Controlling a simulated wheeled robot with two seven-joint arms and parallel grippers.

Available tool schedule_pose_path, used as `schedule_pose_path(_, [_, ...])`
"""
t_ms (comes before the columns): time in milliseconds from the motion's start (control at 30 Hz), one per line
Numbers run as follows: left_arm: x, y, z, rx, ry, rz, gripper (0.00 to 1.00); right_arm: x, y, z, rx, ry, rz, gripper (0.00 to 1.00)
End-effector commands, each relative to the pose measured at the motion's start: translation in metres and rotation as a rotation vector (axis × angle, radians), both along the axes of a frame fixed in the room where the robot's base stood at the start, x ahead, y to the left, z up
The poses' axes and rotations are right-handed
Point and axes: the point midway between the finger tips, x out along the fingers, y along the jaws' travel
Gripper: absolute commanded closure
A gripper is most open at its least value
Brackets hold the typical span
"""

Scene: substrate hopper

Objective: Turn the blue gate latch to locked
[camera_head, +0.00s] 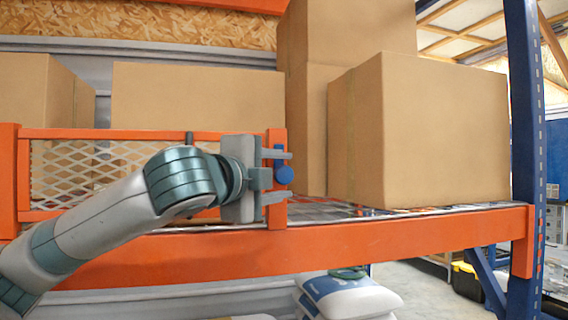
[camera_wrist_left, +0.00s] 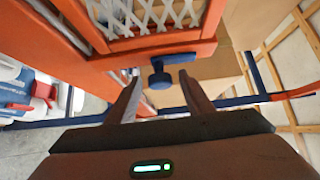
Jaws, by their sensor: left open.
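The blue gate latch (camera_head: 283,174) is on the right post of the orange mesh gate (camera_head: 277,140). It has a round knob with a flat bar, which points upward in the head view. In the left wrist view the knob of the latch (camera_wrist_left: 159,79) hangs between the fingers, with the bar reaching to the right. My left gripper (camera_head: 288,176) is open, one finger above the knob and one below it in the head view. It also shows in the left wrist view (camera_wrist_left: 163,92); I cannot tell whether a finger touches the latch. My right gripper is not in view.
Cardboard boxes (camera_head: 420,135) stand on the shelf right of the gate and behind it. An orange beam (camera_head: 400,245) runs along the shelf front, ending at a blue upright (camera_head: 524,120). White sacks (camera_head: 350,298) lie below. The space right of the latch, before the boxes, is free.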

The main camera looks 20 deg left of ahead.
Motion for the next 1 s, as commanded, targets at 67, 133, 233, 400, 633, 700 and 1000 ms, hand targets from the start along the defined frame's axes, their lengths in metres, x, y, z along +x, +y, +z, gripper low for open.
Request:
schedule_pose_path(67, [0.008, -0.001, 0.002, 0.000, 0.001, 0.001, 0.53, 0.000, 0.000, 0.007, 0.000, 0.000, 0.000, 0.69])
schedule_pose_path(133, [0.013, -0.002, 0.001, 0.000, 0.002, 0.001, 0.53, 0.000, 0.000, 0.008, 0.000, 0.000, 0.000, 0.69])
schedule_pose_path(233, [0.016, -0.003, 0.000, 0.001, 0.000, 0.000, 0.53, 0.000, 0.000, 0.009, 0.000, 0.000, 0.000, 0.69])
schedule_pose_path(400, [0.017, -0.003, -0.001, 0.001, -0.001, 0.000, 0.53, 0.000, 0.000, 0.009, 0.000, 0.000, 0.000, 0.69])
schedule_pose_path(633, [0.016, -0.003, -0.001, 0.001, -0.001, 0.000, 0.77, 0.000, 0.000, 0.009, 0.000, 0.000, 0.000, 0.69])
schedule_pose_path(700, [0.016, -0.003, -0.001, 0.001, 0.000, 0.000, 0.93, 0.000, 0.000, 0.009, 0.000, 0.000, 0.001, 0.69])
schedule_pose_path(1000, [0.017, -0.003, -0.003, -0.006, -0.005, 0.000, 0.93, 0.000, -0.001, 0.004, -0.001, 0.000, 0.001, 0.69])
